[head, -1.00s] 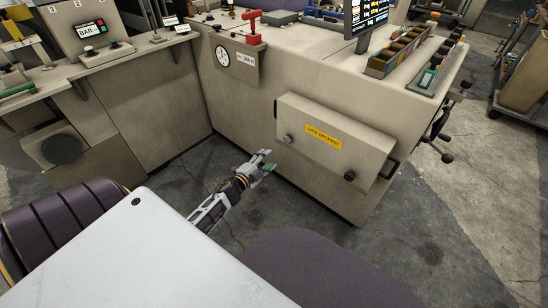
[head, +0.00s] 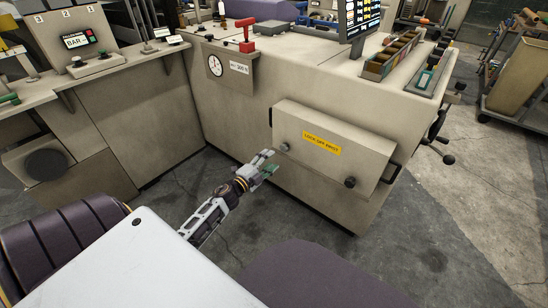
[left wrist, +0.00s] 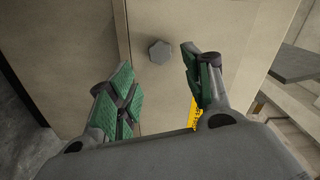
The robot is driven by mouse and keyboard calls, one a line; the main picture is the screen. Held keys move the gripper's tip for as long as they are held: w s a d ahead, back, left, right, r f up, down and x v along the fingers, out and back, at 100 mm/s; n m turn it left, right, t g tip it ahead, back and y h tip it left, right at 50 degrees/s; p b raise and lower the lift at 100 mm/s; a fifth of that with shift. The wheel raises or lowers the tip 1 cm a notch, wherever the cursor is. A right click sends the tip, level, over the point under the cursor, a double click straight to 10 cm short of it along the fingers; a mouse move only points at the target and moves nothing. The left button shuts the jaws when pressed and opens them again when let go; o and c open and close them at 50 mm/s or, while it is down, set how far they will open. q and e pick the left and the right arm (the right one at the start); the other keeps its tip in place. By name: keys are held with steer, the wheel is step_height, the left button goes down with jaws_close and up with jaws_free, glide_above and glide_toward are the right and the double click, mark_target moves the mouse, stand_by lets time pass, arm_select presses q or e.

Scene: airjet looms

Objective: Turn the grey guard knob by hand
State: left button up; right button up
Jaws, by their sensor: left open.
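The grey guard knob (head: 285,147) sits at the left end of a beige guard panel (head: 325,165) on the machine front. It also shows in the left wrist view (left wrist: 160,51) as a faceted grey knob. My left gripper (head: 268,162) is just left of and below this knob in the head view. In the left wrist view its green-padded fingers (left wrist: 157,78) are spread and empty. The knob appears beyond the tips, between their lines, apart from both. My right gripper is in neither view.
A red lever (head: 246,36) and a gauge (head: 215,66) are above.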

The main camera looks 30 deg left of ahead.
mark_target(283, 149)
arm_select(q)
steer(key=shift+w, duration=0.15)
steer(key=shift+w+d+b, duration=0.15)
steer(key=shift+w+b, duration=0.3)
steer(key=shift+w, duration=1.4)
steer(key=shift+w+d+b, duration=0.15)
steer(key=shift+w+b, duration=0.25)
steer(key=shift+w, duration=1.45)
steer(key=shift+w, duration=0.1)
steer(key=c, duration=0.7)
steer(key=shift+c, duration=0.2)
